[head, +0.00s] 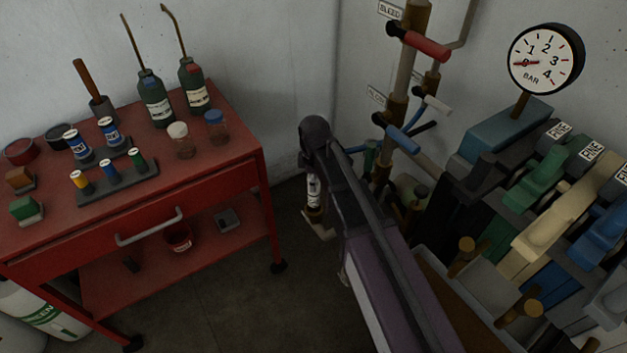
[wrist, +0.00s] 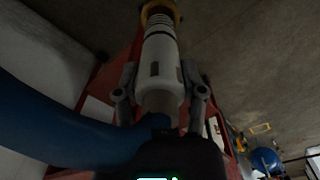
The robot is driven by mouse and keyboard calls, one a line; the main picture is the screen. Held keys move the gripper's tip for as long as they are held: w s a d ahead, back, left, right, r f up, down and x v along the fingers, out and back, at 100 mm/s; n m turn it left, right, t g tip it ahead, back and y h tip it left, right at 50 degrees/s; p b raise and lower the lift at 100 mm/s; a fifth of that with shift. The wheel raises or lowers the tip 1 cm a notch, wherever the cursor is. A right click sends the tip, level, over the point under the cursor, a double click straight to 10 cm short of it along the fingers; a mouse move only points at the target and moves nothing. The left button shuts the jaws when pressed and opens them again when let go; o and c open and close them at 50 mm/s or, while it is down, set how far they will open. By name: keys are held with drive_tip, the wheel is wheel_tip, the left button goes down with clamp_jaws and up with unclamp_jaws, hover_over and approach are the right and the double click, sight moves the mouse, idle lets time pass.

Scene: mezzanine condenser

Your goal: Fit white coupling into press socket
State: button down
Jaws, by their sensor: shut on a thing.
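The white coupling (wrist: 161,60) is a pale cylinder with dark slots, a ribbed neck and a brass-coloured ring at its far end. My gripper (wrist: 160,92) is shut on it, one grey finger on each side. In the head view, a small white and brass piece (head: 313,190) hangs below the dark end of my arm and looks like the same coupling, roughly upright. The arm hides most of my gripper there. I cannot pick out the press socket with certainty in either view.
A red trolley (head: 205,165) with bottles, jars and small coloured blocks stands at left. At right are pipes with a red handle (head: 427,46), a pressure gauge (head: 546,59) and rows of coloured levers (head: 540,185). Bare floor (head: 230,315) lies between.

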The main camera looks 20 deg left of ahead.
sight(314, 196)
drive_tip(key=shift+f+b, duration=0.5)
drive_tip(key=shift+f, duration=0.25)
drive_tip(key=shift+f+b, duration=2.85)
idle(1.6)
drive_tip(key=shift+c, duration=0.5)
unclamp_jaws()
drive_tip(key=shift+r, duration=0.1)
wheel_tip(314, 196, up, 12)
drive_tip(key=p, duration=1.1)
drive_tip(key=shift+f+p, duration=0.2)
drive_tip(key=shift+p, duration=0.15)
drive_tip(key=w+a+r+p, duration=0.2)
drive_tip(key=w+r+p, duration=0.2)
drive_tip(key=r+p, duration=0.4)
drive_tip(key=w+a+r+m+p, duration=0.1)
drive_tip(key=w+a+r+p, duration=0.2)
drive_tip(key=r+p, duration=0.6)
drive_tip(key=shift+w+a+m, duration=0.3)
drive_tip(key=shift+w, duration=0.8)
